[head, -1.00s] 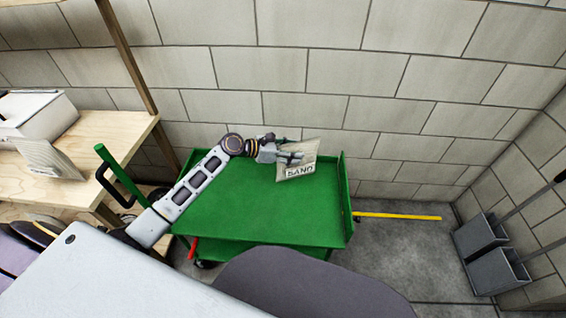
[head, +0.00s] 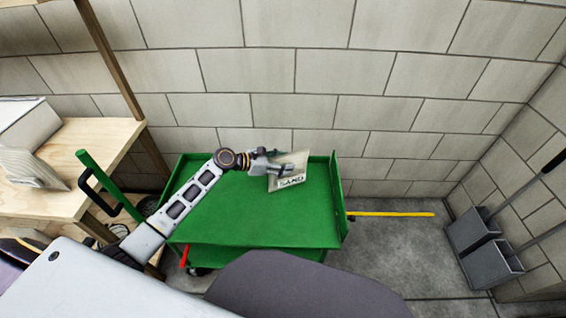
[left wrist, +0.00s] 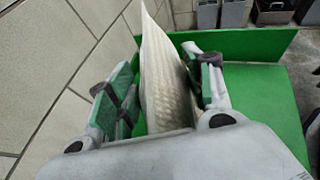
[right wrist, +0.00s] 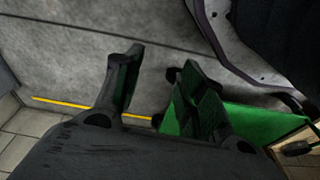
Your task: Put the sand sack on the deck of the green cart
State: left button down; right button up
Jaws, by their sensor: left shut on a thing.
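The sand sack (head: 290,181), pale with dark SAND lettering, is held over the far right part of the green cart (head: 240,218). My left gripper (head: 280,166) is shut on it. In the left wrist view the sack (left wrist: 160,80) stands on edge between the two fingers, with the green deck (left wrist: 262,100) beyond and to the right. I cannot tell whether its lower edge touches the deck. My right gripper (right wrist: 156,88) is open and empty in the right wrist view, over the grey floor, with part of the green cart (right wrist: 265,122) to its right.
The cart has raised end panels and a green handle (head: 108,183) at left. A wooden bench (head: 95,148) with another sack (head: 30,168) stands at left. A block wall (head: 300,70) is close behind the cart. Grey dustpans (head: 485,250) stand at right. The deck's front is clear.

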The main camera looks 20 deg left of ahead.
aim_at(298, 176)
pick_arm(q)
jog(key=shift+r, duration=0.15)
jog(key=shift+f, duration=0.4)
jog(key=shift+w+f+b, duration=0.1)
jog(key=shift+f+b, duration=0.6)
jog(key=shift+f, duration=0.7)
pick_arm(e)
jog(key=shift+w+a+r, duration=0.1)
jog(key=shift+a+r, duration=0.15)
jog(key=shift+r, duration=0.8)
jog(key=shift+w+a+r, duration=0.1)
jog(key=shift+a+r, duration=0.15)
jog(key=shift+r, duration=0.8)
pick_arm(q)
jog(key=c, duration=0.6)
grip_release()
jog(key=shift+f, duration=0.25)
jog(key=shift+s+r, duration=0.1)
jog(key=shift+s, duration=0.1)
